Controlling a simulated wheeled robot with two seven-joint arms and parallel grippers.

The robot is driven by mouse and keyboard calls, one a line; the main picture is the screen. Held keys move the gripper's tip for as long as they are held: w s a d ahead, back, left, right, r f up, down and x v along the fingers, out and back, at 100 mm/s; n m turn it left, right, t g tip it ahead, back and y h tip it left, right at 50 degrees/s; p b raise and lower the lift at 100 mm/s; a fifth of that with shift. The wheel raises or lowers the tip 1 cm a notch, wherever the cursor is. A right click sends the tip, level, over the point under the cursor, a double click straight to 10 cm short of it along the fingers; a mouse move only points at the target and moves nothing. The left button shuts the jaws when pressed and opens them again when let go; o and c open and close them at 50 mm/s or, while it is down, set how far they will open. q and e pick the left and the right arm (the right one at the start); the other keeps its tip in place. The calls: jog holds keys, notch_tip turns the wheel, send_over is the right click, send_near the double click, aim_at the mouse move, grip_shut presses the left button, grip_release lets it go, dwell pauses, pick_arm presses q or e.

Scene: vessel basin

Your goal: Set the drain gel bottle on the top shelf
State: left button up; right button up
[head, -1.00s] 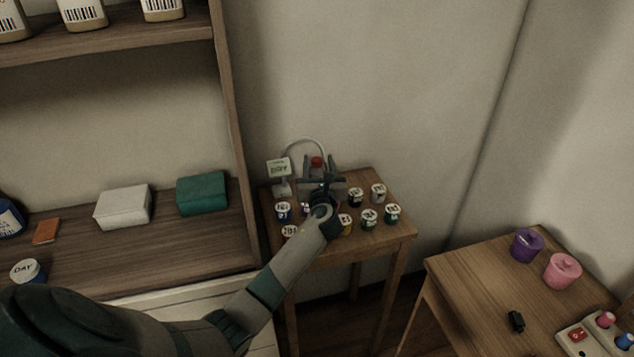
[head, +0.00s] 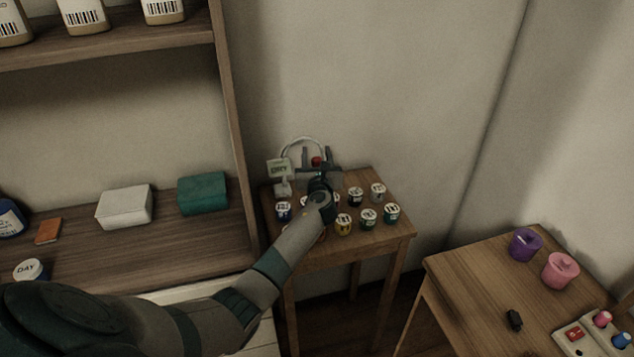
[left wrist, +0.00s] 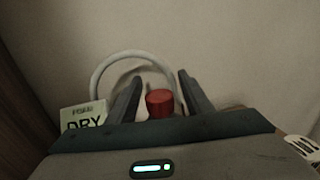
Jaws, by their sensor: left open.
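A red cap (head: 317,161) shows at the back of the small wooden table; it looks like the top of a bottle, but the body is hidden by my gripper and no label is readable. My left gripper (head: 318,154) is open above this table, its fingers pointing to the wall. In the left wrist view the red cap (left wrist: 160,103) sits between the two open fingers (left wrist: 159,80), and I cannot tell if they touch it. The upper shelf (head: 120,45) at top left holds several pale bottles with barcodes (head: 85,15). My right gripper is not in view.
Several small labelled jars (head: 369,217) stand close around my gripper. A DRY card (head: 278,168) and a grey arch (head: 300,142) are beside it. The lower shelf (head: 130,250) holds a white box (head: 125,206) and a green box (head: 203,193). Another table (head: 455,275) stands right.

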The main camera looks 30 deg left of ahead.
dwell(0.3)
pick_arm(q)
grip_shut()
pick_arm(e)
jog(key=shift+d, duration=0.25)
pick_arm(q)
jog(key=shift+r, duration=0.2)
